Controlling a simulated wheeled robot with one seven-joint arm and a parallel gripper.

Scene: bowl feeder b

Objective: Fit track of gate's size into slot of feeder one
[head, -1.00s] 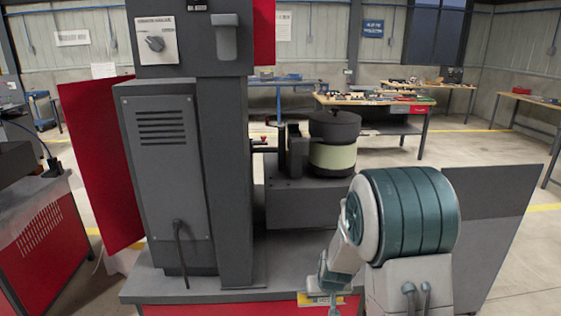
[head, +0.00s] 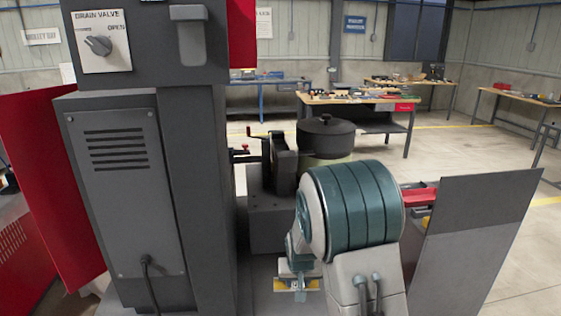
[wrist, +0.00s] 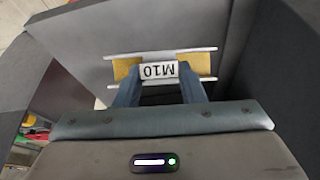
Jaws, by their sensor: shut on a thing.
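My gripper (wrist: 160,84) is shut on a track (wrist: 208,64) in the wrist view. The track has yellow ends, pale metal long edges and a white middle label reading "M10", upside down there. It is held over a plain grey surface; contact cannot be told. In the head view the track (head: 312,285) shows low in the middle, below my arm. Behind it stands a feeder with a dark lidded bowl (head: 326,137) and a grey base (head: 266,212), partly hidden by my arm. Its number, its slot and any gate size marking cannot be made out.
A tall grey column (head: 196,190) with a vented cabinet (head: 122,185) and a drain valve panel (head: 100,42) stands close on the left. A red panel (head: 50,170) is beyond it. A grey sloping panel (head: 470,240) stands at right. Workbenches (head: 350,99) are far behind.

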